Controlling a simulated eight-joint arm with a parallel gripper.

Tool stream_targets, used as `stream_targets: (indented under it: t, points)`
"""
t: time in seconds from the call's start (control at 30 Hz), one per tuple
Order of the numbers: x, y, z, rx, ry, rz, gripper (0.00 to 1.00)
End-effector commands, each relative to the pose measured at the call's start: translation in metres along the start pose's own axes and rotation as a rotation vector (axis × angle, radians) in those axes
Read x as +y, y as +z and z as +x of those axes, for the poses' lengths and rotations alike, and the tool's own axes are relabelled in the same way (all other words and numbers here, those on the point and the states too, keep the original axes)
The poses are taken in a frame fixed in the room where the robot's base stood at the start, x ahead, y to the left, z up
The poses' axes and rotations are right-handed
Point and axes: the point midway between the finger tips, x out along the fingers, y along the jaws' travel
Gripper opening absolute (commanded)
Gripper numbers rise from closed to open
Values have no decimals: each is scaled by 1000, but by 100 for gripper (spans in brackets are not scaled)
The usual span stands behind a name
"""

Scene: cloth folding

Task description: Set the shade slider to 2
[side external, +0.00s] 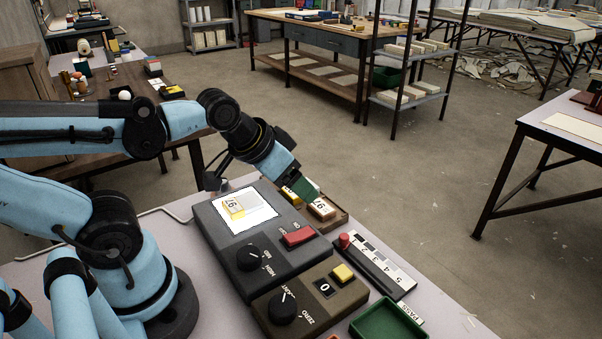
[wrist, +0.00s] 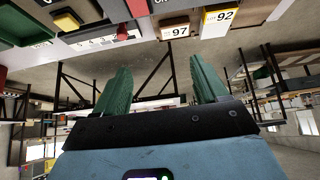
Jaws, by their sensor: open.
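The shade slider (side external: 378,266) is a dark track beside a white scale, with 5, 4, 3 and 2 readable, on the bench right of the control boxes. Its red knob (side external: 345,241) stands at the far end, past the 2 mark. In the wrist view the red knob (wrist: 122,32) shows at upper left, beyond the left finger. My gripper (side external: 312,191) hangs above and left of the knob, over the wooden tray, not touching the slider. In the wrist view my gripper's (wrist: 158,70) green fingers are apart with nothing between them.
A grey box with a red button (side external: 298,236) and a box with a yellow button (side external: 343,273) lie left of the slider. A green tray (side external: 387,322) is at the front.

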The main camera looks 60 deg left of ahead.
Motion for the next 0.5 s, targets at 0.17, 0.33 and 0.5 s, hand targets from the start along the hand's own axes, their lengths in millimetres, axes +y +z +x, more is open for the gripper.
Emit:
stream_targets:
  t: [0.17,0.33,0.5]
  points:
    - [1,-1,0,-7,1,8,56]
    - [8,-13,-1,-82,18,101,32]
    - [24,-32,2,-224,61,282,32]
